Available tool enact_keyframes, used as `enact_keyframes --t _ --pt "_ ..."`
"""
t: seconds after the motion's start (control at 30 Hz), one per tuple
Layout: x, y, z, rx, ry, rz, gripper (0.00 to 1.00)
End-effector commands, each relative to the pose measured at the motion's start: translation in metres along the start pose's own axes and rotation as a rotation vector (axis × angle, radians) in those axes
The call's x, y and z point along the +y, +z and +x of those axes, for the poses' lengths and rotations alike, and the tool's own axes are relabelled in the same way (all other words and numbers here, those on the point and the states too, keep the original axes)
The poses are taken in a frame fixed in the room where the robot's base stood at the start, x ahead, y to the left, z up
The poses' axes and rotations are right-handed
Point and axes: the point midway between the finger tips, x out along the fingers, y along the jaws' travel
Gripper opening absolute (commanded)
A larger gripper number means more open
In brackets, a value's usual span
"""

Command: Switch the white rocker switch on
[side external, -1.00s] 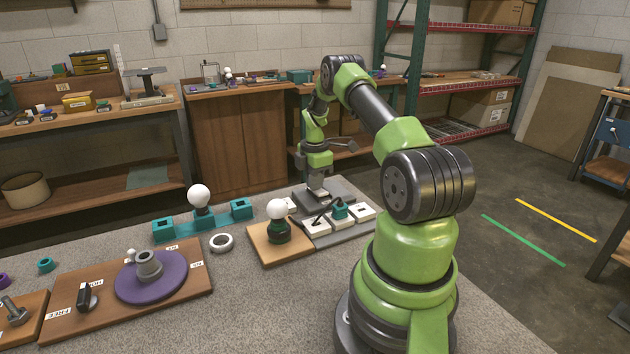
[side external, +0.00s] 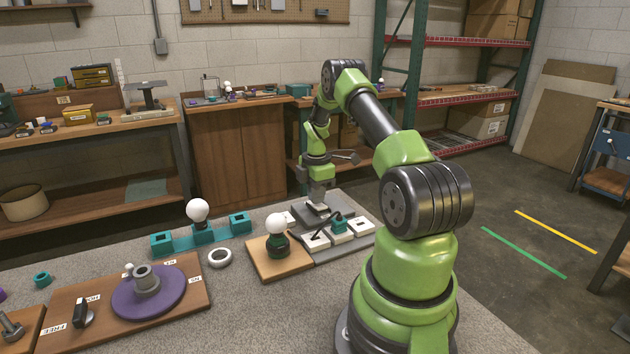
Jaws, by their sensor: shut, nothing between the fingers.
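Several small white switch boxes sit in a row on a grey base plate (side external: 335,250) near the middle of the bench. The left box (side external: 316,242) has a dark lever over it, and the middle box (side external: 341,237) carries a teal part. The right box (side external: 359,228) is low and white; I cannot tell for sure which box is the white rocker switch, nor its rocker's position. My gripper (side external: 320,208) is shut and empty, pointing down just above a dark grey block behind the row. It looks apart from all three boxes; contact with the block cannot be told.
A white bulb on a dark green socket (side external: 276,230) stands on a wooden board left of the switches. A teal stand (side external: 203,236) with another bulb and a white ring (side external: 220,258) are farther left. A purple disc (side external: 148,297) sits on a board at front left.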

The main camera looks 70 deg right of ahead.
Motion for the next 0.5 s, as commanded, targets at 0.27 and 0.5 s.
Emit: enact_keyframes --t 0.27,0.5 --pt "0.011 0.0 -0.05 -0.002 0.007 0.0 0.0" --pt "0.021 0.0 -0.103 -0.001 0.006 -0.001 0.0"
